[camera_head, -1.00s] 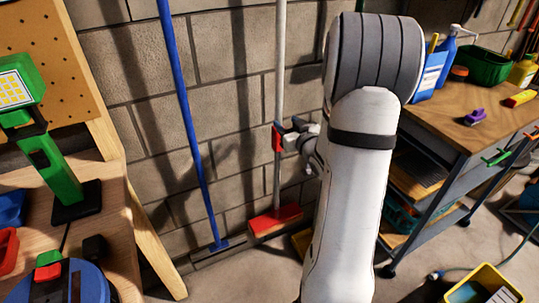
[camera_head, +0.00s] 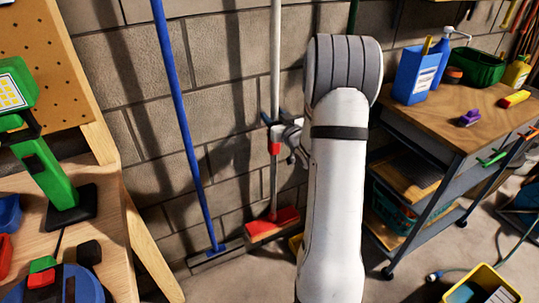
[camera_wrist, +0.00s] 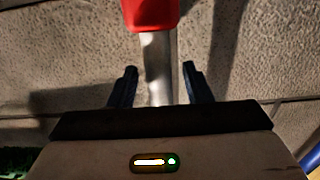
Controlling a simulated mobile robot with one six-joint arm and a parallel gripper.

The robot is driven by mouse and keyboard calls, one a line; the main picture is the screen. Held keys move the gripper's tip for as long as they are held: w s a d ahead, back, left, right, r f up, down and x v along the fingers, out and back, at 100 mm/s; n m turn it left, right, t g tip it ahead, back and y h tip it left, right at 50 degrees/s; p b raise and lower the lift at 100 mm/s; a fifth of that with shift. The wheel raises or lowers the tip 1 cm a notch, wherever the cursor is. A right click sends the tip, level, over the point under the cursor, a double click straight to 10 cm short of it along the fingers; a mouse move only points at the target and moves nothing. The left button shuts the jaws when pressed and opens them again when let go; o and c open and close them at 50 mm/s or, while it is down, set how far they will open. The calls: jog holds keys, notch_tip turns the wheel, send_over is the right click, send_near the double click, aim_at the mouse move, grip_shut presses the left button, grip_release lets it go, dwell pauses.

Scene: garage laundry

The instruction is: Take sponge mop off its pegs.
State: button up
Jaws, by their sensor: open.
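The sponge mop hangs upright against the block wall. It has a pale pole (camera_head: 276,60), a red sleeve partway down (camera_head: 275,148) and a red head with a cream underside (camera_head: 272,224) low by the floor. My gripper (camera_head: 272,121) is at the pole just above the red sleeve, its dark blue fingers spread. In the wrist view the pole (camera_wrist: 158,70) runs between the two open fingers (camera_wrist: 158,88), with a gap on each side, and the red sleeve (camera_wrist: 150,14) shows at the top. No pegs are clearly visible.
A blue-poled floor squeegee (camera_head: 183,110) stands close to the left of the mop. A wooden workbench (camera_head: 110,215) with a green lamp (camera_head: 45,165) is at left. A wood-topped cart (camera_head: 440,118) is at right. A yellow bucket (camera_head: 485,285) stands on the floor.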

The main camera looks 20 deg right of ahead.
grip_shut()
dwell(0.4)
dwell(0.9)
